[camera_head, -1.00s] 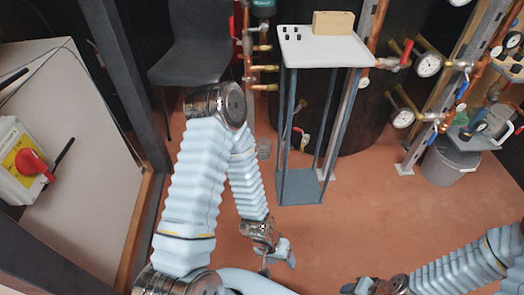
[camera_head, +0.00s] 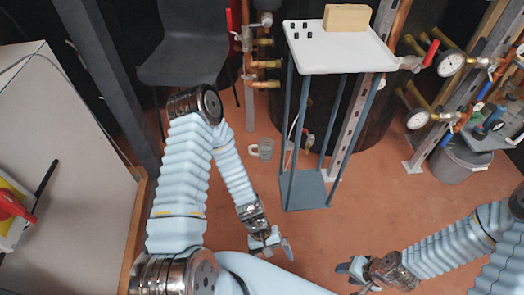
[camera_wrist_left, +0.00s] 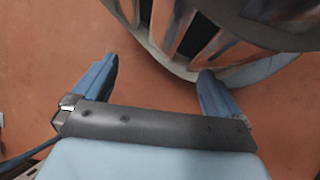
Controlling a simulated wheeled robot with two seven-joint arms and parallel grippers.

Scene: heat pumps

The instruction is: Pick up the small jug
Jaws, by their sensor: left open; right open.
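The small jug (camera_head: 265,149) is a grey, cup-like vessel with a pale handle at its left. It stands on the red-brown floor left of the metal stand in the head view. My left gripper (camera_head: 273,248) is open and empty, low over the floor, nearer to me than the jug and clearly apart from it. The left wrist view also shows this gripper (camera_wrist_left: 158,70) with its blue fingers spread and nothing between them. My right gripper (camera_head: 354,277) is open at the bottom of the head view, far from the jug.
A stand with a white top (camera_head: 345,58) and a tan block (camera_head: 347,17) rises right of the jug. A dark chair (camera_head: 183,52) is behind left. Pipes with gauges (camera_head: 450,63) and a grey bucket (camera_head: 457,163) are at right. The floor between left gripper and jug looks clear.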

